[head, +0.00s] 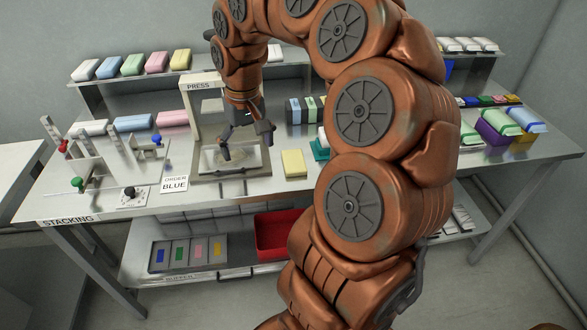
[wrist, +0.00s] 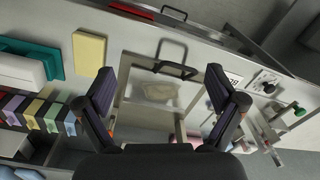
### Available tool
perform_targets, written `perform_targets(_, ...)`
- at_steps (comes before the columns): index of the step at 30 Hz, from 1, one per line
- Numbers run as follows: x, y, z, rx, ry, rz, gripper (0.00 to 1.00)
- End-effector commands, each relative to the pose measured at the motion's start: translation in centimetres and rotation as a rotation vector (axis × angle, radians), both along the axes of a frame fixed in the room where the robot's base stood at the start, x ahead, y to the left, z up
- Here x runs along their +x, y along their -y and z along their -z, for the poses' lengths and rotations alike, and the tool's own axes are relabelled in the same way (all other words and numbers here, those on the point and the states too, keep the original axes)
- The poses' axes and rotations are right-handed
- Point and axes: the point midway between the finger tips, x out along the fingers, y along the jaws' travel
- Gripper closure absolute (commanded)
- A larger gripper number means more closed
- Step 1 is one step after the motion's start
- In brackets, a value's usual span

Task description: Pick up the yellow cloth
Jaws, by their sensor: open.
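A flat, pale yellow cloth (head: 293,163) lies on the metal table, right of the press tray. It also shows in the wrist view (wrist: 89,54), at upper left, outside the fingers. A second yellow folded piece (head: 180,59) lies on the upper back shelf. My gripper (head: 245,142) is open and empty above the press tray, to the left of the yellow cloth on the table. In the wrist view its two fingers (wrist: 160,80) are spread apart, with the tray between and below them.
The press (head: 203,88) stands behind its tray (head: 246,184). A teal item (head: 321,150) is close to the cloth's right side. The ORDER BLUE sign (head: 174,184) and stacking fixtures are at left. A red bin (head: 272,236) is on the lower shelf.

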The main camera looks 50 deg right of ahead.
Motion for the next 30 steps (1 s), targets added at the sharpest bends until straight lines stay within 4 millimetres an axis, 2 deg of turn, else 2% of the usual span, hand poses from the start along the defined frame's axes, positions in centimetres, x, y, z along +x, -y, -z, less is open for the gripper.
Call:
perform_targets(1, 0.9, 2.4, 1.4, 0.003, 0.000, 0.053, 0.06)
perform_targets(6, 1.9, 9.9, 3.9, -0.007, 0.001, 0.219, 0.06)
perform_targets(9, 1.7, 13.1, 5.2, -0.015, -0.008, 0.293, 0.06)
perform_targets(12, 1.3, 15.2, 6.0, -0.020, -0.016, 0.342, 0.06)
perform_targets(18, 1.0, 16.4, 7.1, -0.024, -0.019, 0.370, 0.06)
perform_targets(30, 1.0, 16.1, 9.9, -0.023, -0.019, 0.366, 0.06)
